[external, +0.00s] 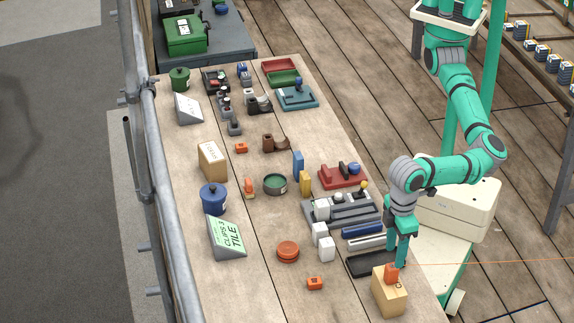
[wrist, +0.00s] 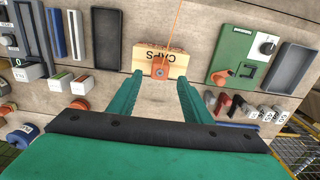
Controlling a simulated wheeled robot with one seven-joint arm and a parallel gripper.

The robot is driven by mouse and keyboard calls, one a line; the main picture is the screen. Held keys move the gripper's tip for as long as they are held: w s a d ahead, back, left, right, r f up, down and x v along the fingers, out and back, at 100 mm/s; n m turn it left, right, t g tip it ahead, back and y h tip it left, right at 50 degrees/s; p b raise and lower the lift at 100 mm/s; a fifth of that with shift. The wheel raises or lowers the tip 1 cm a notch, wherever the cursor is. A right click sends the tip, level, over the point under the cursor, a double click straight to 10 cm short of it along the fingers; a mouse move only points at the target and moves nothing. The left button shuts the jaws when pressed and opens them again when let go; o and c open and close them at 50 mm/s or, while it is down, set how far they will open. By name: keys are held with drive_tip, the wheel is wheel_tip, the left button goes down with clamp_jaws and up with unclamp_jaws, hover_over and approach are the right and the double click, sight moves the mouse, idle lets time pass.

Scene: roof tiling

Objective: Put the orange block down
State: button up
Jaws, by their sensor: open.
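The orange block (external: 391,272) sits at the top of a light wooden box (external: 390,296) at the table's near right end. In the wrist view the orange block (wrist: 160,71) shows against the box (wrist: 178,62), which is lettered CAPS. A thin orange line runs from the block. My gripper (external: 399,262) is just above and beside the block. In the wrist view its two green fingers (wrist: 160,84) are apart, with the block just beyond their tips. Whether a finger touches the block cannot be told.
A black tray (external: 373,263) lies just behind the box, with blue and white bars (external: 363,230) farther back. A small orange piece (external: 314,283) and a round orange dish (external: 288,251) lie to the left.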

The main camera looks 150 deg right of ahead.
sight(393, 265)
drive_tip(key=shift+r, duration=2.6)
